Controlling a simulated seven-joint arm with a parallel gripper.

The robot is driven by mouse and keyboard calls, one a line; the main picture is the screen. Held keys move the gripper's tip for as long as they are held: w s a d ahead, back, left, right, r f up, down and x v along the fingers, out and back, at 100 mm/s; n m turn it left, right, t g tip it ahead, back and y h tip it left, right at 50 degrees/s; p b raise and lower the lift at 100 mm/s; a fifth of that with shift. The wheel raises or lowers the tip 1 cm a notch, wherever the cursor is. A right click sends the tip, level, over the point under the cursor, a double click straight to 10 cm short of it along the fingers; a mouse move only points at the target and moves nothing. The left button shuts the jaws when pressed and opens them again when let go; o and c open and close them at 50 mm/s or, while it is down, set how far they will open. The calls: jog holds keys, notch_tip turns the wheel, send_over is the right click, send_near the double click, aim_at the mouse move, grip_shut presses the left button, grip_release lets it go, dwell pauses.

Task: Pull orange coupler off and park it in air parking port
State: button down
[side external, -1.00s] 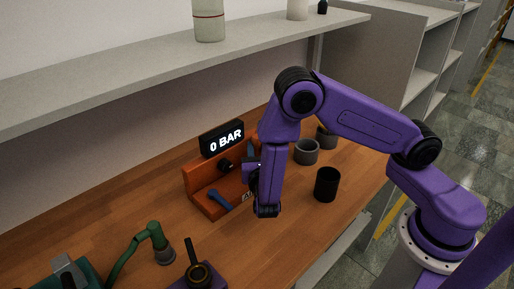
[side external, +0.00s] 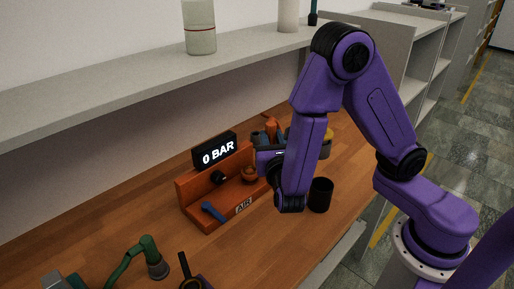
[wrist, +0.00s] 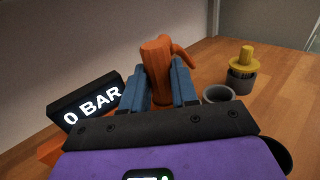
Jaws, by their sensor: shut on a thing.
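My gripper (wrist: 167,98) is shut on the orange coupler (wrist: 157,62), which stands up between the blue fingers with a curved handle to its right. In the side view the coupler (side external: 271,126) shows above the fingers, clear of the orange air station (side external: 192,196) and to its right. The station carries a "0 BAR" display (side external: 214,150), a black knob (side external: 217,177), a blue lever (side external: 211,212), a rounded orange-brown fitting (side external: 248,174) and an "AIR" label (side external: 243,205). In the wrist view an open grey cup-like holder (wrist: 218,94) is right of the fingers. I cannot tell which holder is the air parking port.
A grey holder with a yellow plug (wrist: 241,73) stands farther right in the wrist view. A black cup (side external: 320,194) stands near my forearm. A green bent-arm device (side external: 148,256) is at the front left. A shelf (side external: 130,82) runs above the bench.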

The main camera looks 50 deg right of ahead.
jog(key=s+d+r, duration=0.1)
jog(key=s+r, duration=0.2)
jog(key=s, duration=0.4)
jog(key=w+d+f+n+t+y, duration=0.1)
jog(key=w+d+f+y, duration=0.1)
jog(key=w+d, duration=0.3)
jog(key=w+d+f+n+t+y, duration=0.1)
jog(key=w+d, duration=0.5)
jog(key=w, duration=0.8)
jog(key=w+d+f+n+t+y, duration=0.1)
jog(key=w+d+f+n+y, duration=0.1)
jog(key=w+d, duration=0.3)
jog(key=w+f+y, duration=0.1)
jog(key=w, duration=0.3)
jog(key=shift+w+d+f, duration=0.3)
jog(key=shift+w, duration=0.1)
jog(key=shift+f, duration=0.1)
jog(key=shift+f, duration=2.8)
jog(key=shift+f, duration=1.6)
jog(key=c, duration=0.8)
grip_release()
